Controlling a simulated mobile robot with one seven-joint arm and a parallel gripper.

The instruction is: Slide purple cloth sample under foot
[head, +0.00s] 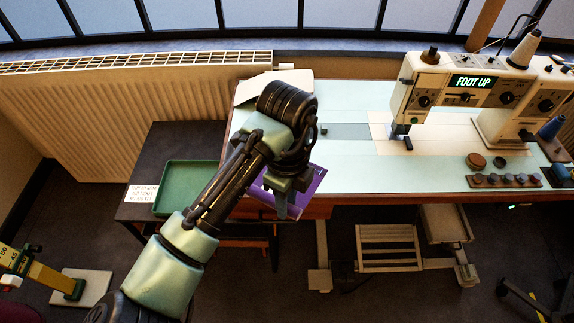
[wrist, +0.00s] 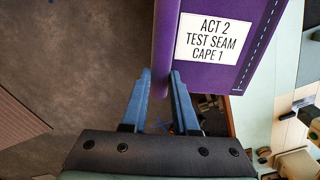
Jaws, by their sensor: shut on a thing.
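The purple cloth sample (head: 309,184) is at the front left of the pale sewing table (head: 350,172), partly hidden by my arm in the head view. My gripper (head: 287,198) is shut on its edge. In the wrist view the cloth (wrist: 257,58) passes between the two blue fingers (wrist: 161,78). It bears a white label (wrist: 212,38) reading "ACT 2 TEST SEAM CAPE 1" and a dashed line along its right side. The sewing machine (head: 432,88) stands to the right, its display (head: 473,81) reading "FOOT UP". The foot (head: 400,132) is well right of the cloth.
A green tray (head: 183,186) sits on a dark side table (head: 140,212) at left. Round brown pieces (head: 477,160) and a row of knobs (head: 503,180) lie at the table's front right. A small black item (head: 323,130) is at mid-left. The tabletop between cloth and foot looks mostly clear.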

